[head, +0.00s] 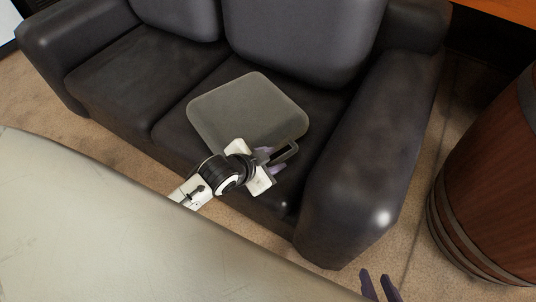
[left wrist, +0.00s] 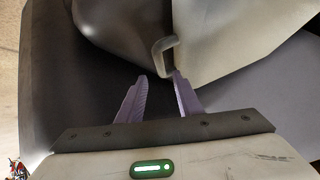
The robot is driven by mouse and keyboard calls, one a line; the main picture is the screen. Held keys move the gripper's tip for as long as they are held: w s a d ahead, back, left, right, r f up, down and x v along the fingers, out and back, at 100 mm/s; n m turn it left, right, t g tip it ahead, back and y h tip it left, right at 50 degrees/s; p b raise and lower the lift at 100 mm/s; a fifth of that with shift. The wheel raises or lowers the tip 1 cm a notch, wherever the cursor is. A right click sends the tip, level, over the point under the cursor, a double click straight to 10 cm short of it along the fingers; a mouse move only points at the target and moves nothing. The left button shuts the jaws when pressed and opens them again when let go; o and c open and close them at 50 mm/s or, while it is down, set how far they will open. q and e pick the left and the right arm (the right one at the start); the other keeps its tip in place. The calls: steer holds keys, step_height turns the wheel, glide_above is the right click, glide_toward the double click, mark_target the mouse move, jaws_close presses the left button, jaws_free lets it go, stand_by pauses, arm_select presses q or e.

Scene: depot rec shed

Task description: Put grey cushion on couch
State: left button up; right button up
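The grey cushion (head: 248,108), a flat rounded square, lies over the right seat of the dark couch (head: 135,78); whether its whole underside touches the seat cannot be told. A grey loop (head: 291,150) shows at its near right edge. My left gripper (head: 272,160) is at that edge, fingers apart. In the left wrist view, the cushion (left wrist: 215,35) is at upper right, and the loop (left wrist: 163,52) is just beyond my open left fingertips (left wrist: 160,76), close to the right one. My right gripper (head: 378,272) is at the bottom edge, fingers apart and empty.
The couch's right armrest (head: 360,150) rises beside my left gripper, and backrest pillows (head: 305,35) stand behind the cushion. A wooden barrel (head: 490,190) is at the right. A pale surface (head: 120,220) fills the lower left. Carpet shows between.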

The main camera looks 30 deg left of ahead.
arm_select(q)
steer(key=s+d+n, duration=0.2)
steer(key=s, duration=0.6)
steer(key=s+d+n+h, duration=0.1)
steer(key=s+d+n, duration=0.1)
steer(key=s, duration=0.7)
steer(key=shift+s+d+f+n+p, duration=0.3)
steer(key=shift+n+p, duration=0.05)
steer(key=shift+n, duration=0.15)
